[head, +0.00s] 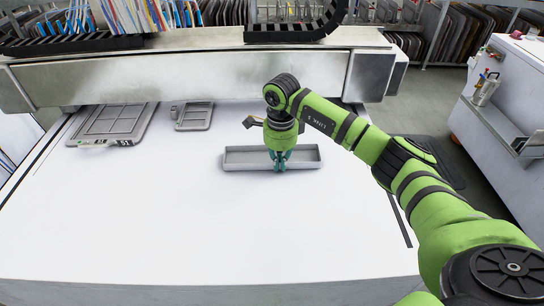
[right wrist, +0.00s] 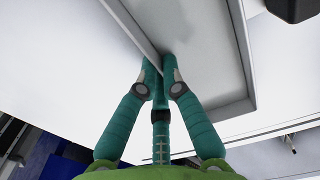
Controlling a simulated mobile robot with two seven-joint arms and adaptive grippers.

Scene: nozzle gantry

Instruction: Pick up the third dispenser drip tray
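A long, shallow grey drip tray (head: 244,158) is over the white table, below the gantry beam. In the head view my right gripper (head: 279,164) points down at the middle of its near wall. In the right wrist view the teal fingers (right wrist: 161,68) come together at the thin wall of the tray (right wrist: 208,45), one on each side. They look shut on that wall. I cannot tell whether the tray rests on the table or is slightly raised. My left gripper is not in view.
A grey framed panel (head: 112,122) and a smaller grey frame (head: 194,116) lie left of the tray on the white table (head: 180,220). The metal gantry beam (head: 190,76) crosses close behind. A white cabinet (head: 500,105) stands at right. The table's front is clear.

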